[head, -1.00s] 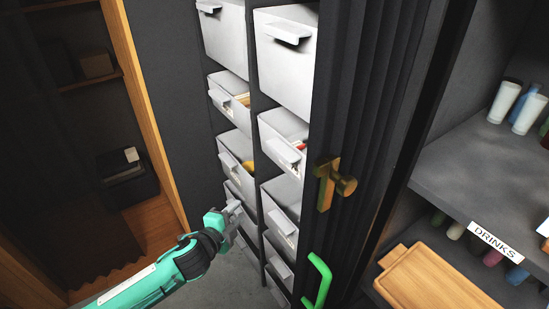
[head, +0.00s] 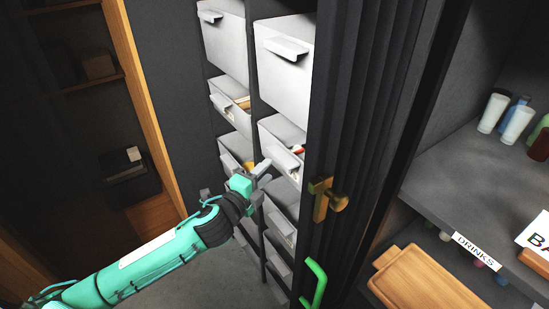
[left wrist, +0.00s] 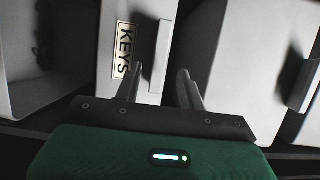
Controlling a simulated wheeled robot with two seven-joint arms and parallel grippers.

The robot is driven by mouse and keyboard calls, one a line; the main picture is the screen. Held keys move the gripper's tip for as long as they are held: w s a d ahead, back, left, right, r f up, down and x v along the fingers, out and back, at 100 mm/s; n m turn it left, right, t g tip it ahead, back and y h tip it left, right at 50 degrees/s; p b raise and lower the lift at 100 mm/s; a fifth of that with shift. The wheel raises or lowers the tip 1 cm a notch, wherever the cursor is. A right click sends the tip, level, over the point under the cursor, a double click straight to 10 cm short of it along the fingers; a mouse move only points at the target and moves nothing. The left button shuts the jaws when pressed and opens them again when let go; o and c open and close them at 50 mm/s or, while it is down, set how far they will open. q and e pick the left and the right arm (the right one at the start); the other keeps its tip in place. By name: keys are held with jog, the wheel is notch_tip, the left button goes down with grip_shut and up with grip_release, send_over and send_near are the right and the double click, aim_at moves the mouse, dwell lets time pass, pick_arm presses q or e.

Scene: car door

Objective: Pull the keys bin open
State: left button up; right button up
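The keys bin (left wrist: 116,30) is a pale bin with a "KEYS" label, seen in the left wrist view. Its handle (left wrist: 159,57) stands out beside the label. My left gripper (left wrist: 158,82) has its two fingers apart, with the handle ahead in the gap between them; I cannot tell whether they touch it. In the head view the left gripper (head: 261,173) is in front of the two columns of pale bins, and the label cannot be read there. My right gripper does not show.
Other bins (head: 283,60) stand above and around. A dark folded panel (head: 350,120) with a brass knob (head: 325,200) and a green handle (head: 315,284) is to the right. Beyond it is a shelf (head: 450,190) with bottles. Wooden shelving (head: 140,90) is at left.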

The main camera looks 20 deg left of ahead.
aim_at(277, 161)
pick_arm(q)
jog(key=shift+p+x, duration=0.65)
jog(key=shift+x, duration=1.95)
grip_shut()
